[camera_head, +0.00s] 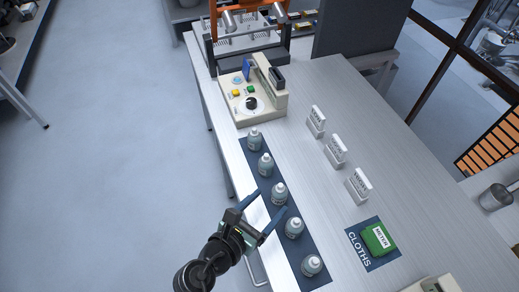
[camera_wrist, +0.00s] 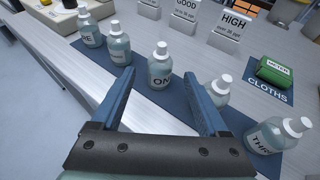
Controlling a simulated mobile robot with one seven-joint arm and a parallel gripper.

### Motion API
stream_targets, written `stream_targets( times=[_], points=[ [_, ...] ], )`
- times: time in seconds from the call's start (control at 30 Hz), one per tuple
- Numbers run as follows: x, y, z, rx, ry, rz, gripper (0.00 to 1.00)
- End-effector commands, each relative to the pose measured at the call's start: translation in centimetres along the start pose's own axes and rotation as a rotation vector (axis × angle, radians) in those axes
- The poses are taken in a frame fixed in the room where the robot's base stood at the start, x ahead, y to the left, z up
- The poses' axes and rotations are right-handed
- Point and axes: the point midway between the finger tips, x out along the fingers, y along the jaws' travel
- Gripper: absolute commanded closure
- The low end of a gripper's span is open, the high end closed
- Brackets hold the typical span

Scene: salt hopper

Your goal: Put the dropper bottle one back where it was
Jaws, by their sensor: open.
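The dropper bottle one (camera_head: 279,193) stands upright on the dark blue mat (camera_head: 316,284), in the middle of a row of similar grey-blue bottles with white caps. In the wrist view bottle one (camera_wrist: 160,65) faces me, with "ON" readable on its label. My gripper (camera_head: 270,201) is open and empty at the mat's left edge. In the wrist view its two blue fingers (camera_wrist: 161,80) point at bottle one, which appears in the gap, just beyond the fingertips. I cannot tell whether either finger touches it.
Neighbouring bottles stand close by on both sides, one (camera_head: 265,163) behind and one (camera_head: 294,227) in front; the right finger is near the latter. Several white label stands (camera_head: 336,153), a green cloth pack (camera_head: 378,239) and a cream device (camera_head: 250,100) share the table.

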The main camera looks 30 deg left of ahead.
Motion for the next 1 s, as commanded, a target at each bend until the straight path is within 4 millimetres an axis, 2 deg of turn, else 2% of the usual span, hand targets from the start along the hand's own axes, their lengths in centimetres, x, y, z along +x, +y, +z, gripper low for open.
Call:
stream_targets(
  times=[0.1, 0.27, 0.53, 0.63, 0.67, 0.77, 0.87, 0.9, 0.97, 1.0],
  points=[
    [-1.8, 0.0, -0.1, 0.0, 0.001, 0.002, 0.22],
    [-2.9, 0.0, 0.0, 0.0, 0.001, 0.0, 0.22],
    [-2.9, 0.0, 0.2, 0.011, -0.002, 0.0, 0.22],
    [-2.1, 0.2, 2.4, 0.135, -0.022, 0.005, 0.22],
    [-1.7, 0.3, 3.6, 0.207, -0.032, 0.008, 0.22],
    [0.0, 0.5, 10.1, 0.565, -0.09, 0.047, 0.22],
    [1.0, -0.4, 19.0, 1.034, -0.17, 0.148, 0.22],
    [1.0, -1.0, 22.8, 1.222, -0.202, 0.208, 0.22],
    [0.3, -2.3, 28.5, 1.491, -0.245, 0.32, 0.22],
    [-0.5, -3.3, 32.2, 1.661, -0.268, 0.41, 0.22]
  ],
)
